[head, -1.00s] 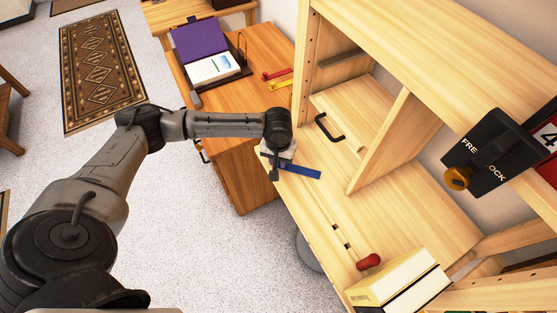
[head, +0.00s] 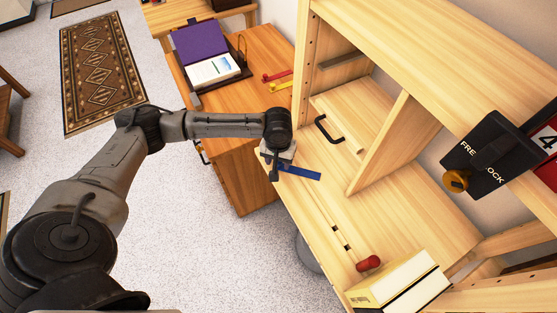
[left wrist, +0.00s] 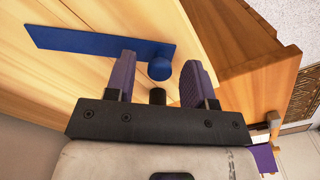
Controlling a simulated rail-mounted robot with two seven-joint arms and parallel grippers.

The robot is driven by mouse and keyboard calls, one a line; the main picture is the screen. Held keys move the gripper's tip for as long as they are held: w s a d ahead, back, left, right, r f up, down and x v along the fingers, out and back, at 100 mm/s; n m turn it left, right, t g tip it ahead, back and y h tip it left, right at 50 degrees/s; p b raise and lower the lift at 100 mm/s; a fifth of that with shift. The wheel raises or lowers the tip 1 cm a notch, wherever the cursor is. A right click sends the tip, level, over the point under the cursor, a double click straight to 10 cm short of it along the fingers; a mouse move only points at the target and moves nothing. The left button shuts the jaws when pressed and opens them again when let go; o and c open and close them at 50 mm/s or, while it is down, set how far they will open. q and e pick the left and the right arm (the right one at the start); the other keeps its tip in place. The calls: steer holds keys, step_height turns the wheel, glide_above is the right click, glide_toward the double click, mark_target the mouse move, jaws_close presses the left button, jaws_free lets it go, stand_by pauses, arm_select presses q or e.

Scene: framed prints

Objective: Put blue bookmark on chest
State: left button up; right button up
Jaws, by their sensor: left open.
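The blue bookmark (head: 305,173) is a flat strip lying on the pale wooden shelf board near its left front edge. In the left wrist view the strip (left wrist: 90,42) runs left, with a round blue knob (left wrist: 160,69) at its right end. My left gripper (head: 275,164) is open at that end; its two purple-faced fingers (left wrist: 160,80) stand either side of the knob, apparently without gripping it. An orange-brown wooden chest (head: 262,45), seemingly the task's chest, stands beyond and left of the shelf. My right gripper is out of view.
A purple binder (head: 198,40) and red and yellow pieces (head: 279,79) occupy part of the chest top. A slanted divider (head: 383,143), a black handle (head: 326,129), a red knob (head: 368,263) and books (head: 398,282) are on the shelf unit.

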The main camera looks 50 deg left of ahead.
arm_select(q)
step_height(320, 180, up, 11)
steer(key=p, duration=0.4)
steer(key=s+d+f+m, duration=0.1)
steer(key=d+f, duration=0.1)
steer(key=d, duration=0.1)
steer(key=s+d+f+m+h, duration=0.1)
steer(key=s+d+f+m, duration=0.1)
steer(key=d, duration=0.1)
steer(key=s+d+f+m+t, duration=0.1)
steer(key=d+f+m, duration=0.1)
steer(key=d, duration=0.2)
steer(key=shift+s+f, duration=0.35)
steer(key=s+d+f+m+t, duration=0.1)
steer(key=s+d+f, duration=0.1)
steer(key=s, duration=0.3)
steer(key=s+d+f+m+t+h, duration=0.1)
steer(key=s+d+f+m, duration=0.1)
steer(key=s+d, duration=0.2)
steer(key=shift+s, duration=1.2)
steer(key=shift+o, duration=0.5)
steer(key=s+a+y, duration=0.1)
steer(key=s+a, duration=0.3)
steer(key=s, duration=0.3)
steer(key=shift+s+f+t+y, duration=0.25)
steer(key=shift+f+t+y, duration=0.05)
steer(key=shift+f, duration=0.15)
steer(key=shift+s+a, duration=0.15)
steer(key=shift+s, duration=0.05)
steer(key=shift+b, duration=0.3)
